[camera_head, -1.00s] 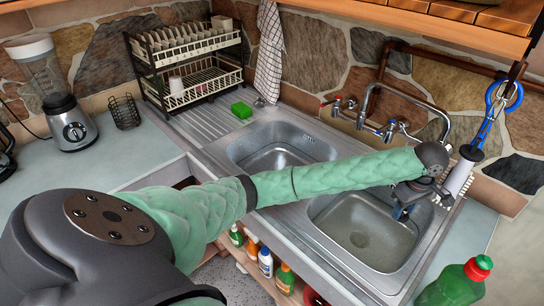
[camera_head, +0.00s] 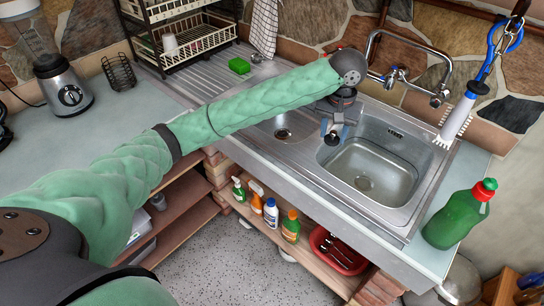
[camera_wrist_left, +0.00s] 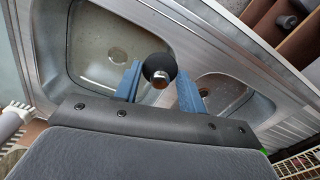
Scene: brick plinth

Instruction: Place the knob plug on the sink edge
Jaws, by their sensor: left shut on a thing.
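The knob plug (camera_wrist_left: 159,67), a dark round piece with a shiny metal end, sits between the blue fingers of my left gripper (camera_wrist_left: 159,84) in the left wrist view. In the head view the plug (camera_head: 332,138) is a small dark shape at the fingertips of the left gripper (camera_head: 335,130). The gripper is shut on it, above the strip between the two bowls of the steel sink (camera_head: 292,157). I cannot tell whether the plug touches the sink. My arm hides part of the left bowl. My right gripper is not in view.
The faucet (camera_head: 405,78) stands behind the right bowl. The drainboard is mostly clear.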

